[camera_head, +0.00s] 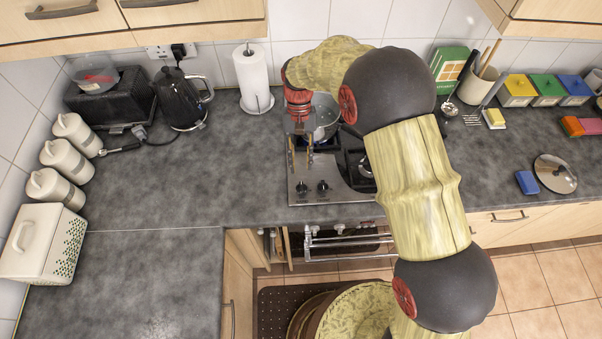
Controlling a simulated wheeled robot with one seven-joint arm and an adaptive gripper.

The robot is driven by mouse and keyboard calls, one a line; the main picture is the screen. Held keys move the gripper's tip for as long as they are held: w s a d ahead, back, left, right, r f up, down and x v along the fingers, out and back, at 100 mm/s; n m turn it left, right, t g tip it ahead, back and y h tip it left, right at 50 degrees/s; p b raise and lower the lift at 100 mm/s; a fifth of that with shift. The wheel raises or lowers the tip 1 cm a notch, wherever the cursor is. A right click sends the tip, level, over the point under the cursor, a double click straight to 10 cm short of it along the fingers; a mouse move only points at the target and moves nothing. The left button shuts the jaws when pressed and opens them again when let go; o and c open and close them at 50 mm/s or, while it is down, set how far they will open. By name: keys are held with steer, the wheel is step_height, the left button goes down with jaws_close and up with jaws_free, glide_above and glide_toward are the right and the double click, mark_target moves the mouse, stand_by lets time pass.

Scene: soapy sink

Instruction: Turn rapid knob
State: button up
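The gas hob (340,190) is a steel plate set in the grey worktop. Two dark round knobs show on its front left part, a left knob (302,187) and a right knob (322,187). I cannot tell which one is the rapid knob, and my arm may hide others. My gripper (301,161) points down over the hob's left side, just behind the two knobs. Its two thin fingers are spread apart with nothing seen between them, and they appear clear of the knobs. A pot (323,118) stands behind it on the hob, partly hidden by my arm.
A paper towel roll (252,70) stands behind and left of the hob, with a black kettle (181,98) and toaster (111,98) further left. The worktop left of the hob is clear. An oven with a rail (345,238) is below.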

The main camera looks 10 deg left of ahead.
steer(key=shift+v, duration=2.25)
steer(key=s+d+r+m+t+b, duration=0.1)
steer(key=s+d+r+t+b, duration=0.2)
steer(key=s+d, duration=0.4)
steer(key=s+d+r+t+b, duration=0.3)
steer(key=s+d+r+b, duration=0.1)
steer(key=d, duration=0.8)
steer(key=s+d+r+m+t+y+b, duration=0.1)
steer(key=s+d+r+t+b, duration=0.2)
steer(key=s+d, duration=0.6)
step_height(320, 180, up, 3)
steer(key=shift+s+d+f+m+t+b, duration=0.15)
steer(key=shift+s+d+m+t+b, duration=0.15)
steer(key=shift+s+t, duration=0.1)
